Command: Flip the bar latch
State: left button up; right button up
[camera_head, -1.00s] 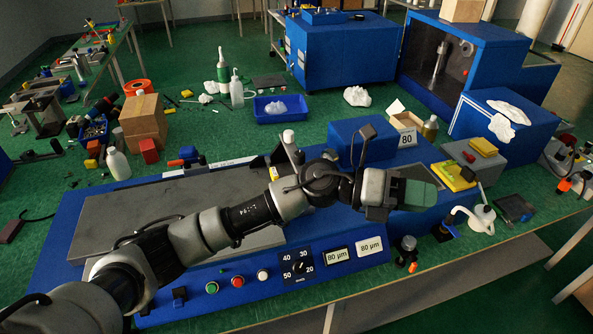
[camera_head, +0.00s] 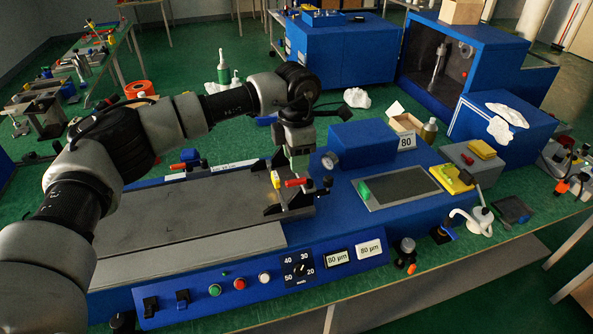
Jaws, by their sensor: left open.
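My left gripper (camera_head: 299,168) points down over the blue press bench (camera_head: 345,205), at the right end of its grey plate (camera_head: 180,205). It is open, and its fingertips are small and partly hard to make out. Just below it a small bar with a red handle (camera_head: 297,183) lies roughly level on a dark bracket (camera_head: 288,202); this looks like the bar latch. I cannot tell whether the fingers touch it. A small yellow piece (camera_head: 275,179) is just left of the handle. My right gripper is out of view.
A blue box housing (camera_head: 362,142) with a round gauge (camera_head: 329,161) stands right of the gripper. Knobs and buttons (camera_head: 240,284) line the front. The grey plate is clear.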

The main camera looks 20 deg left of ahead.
aim_at(296, 180)
pick_arm(q)
notch_tip(296, 180, down, 4)
jog(key=shift+f+p, duration=0.1)
jog(key=shift+p, duration=0.6)
jog(key=shift+f, duration=0.8)
grip_shut()
